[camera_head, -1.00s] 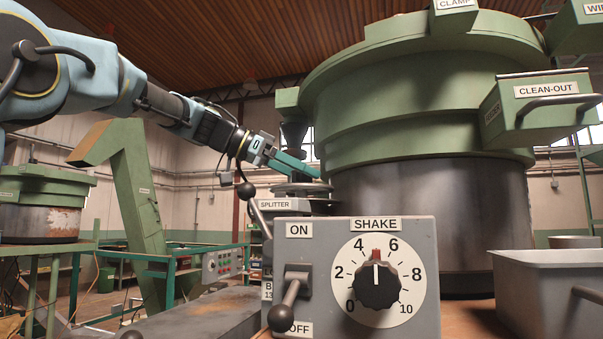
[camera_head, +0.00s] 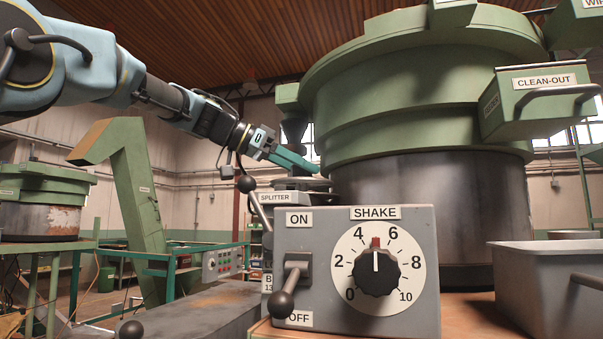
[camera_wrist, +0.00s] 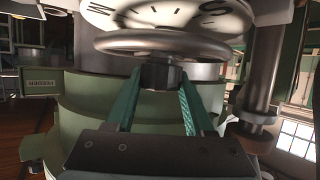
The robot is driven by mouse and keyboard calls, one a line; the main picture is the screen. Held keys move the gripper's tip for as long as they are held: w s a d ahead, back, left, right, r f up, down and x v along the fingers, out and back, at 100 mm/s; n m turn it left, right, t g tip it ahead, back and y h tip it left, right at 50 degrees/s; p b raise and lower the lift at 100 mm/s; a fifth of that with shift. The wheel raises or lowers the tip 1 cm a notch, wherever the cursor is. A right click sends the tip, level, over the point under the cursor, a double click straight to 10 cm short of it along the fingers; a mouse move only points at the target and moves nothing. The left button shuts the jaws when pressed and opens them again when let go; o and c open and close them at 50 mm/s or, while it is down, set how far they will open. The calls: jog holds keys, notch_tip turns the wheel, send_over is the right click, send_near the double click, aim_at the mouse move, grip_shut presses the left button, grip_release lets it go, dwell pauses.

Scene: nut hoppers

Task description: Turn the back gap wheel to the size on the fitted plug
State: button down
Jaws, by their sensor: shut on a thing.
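A grey metal wheel (camera_wrist: 215,46) shows large in the wrist view, with a pale dial (camera_wrist: 178,14) behind it carrying dark letters, including an S. The dial is cut off by the top edge. In the head view my gripper (camera_head: 316,168) reaches in just above a grey disc-like part (camera_head: 300,184), beside the big green machine. The fitted plug and its size are not readable in either view.
The green and dark steel machine (camera_head: 420,125) stands close right of my gripper. A SHAKE control box (camera_head: 335,303) with a dial and lever stands in front. A ball-ended lever (camera_head: 247,186) rises just below my arm. A grey bin (camera_head: 530,255) is at right.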

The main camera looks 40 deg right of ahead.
jog(key=n+t+b, duration=0.2)
jog(key=t+b, duration=0.1)
jog(key=shift+f+n+h+b, duration=0.15)
jog(key=shift+n+h+b, duration=0.15)
jog(key=shift+h, duration=0.1)
jog(key=shift+r+n+t+b, duration=0.2)
jog(key=shift+n+t+b, duration=0.2)
jog(key=shift+n+t, duration=1.1)
jog(key=shift+t, duration=0.3)
jog(key=shift+c, duration=1.4)
grip_release()
jog(key=shift+a, duration=0.1)
jog(key=b+v, duration=0.3)
jog(key=v, duration=0.7)
jog(key=shift+a, duration=0.25)
jog(key=shift+r, duration=0.1)
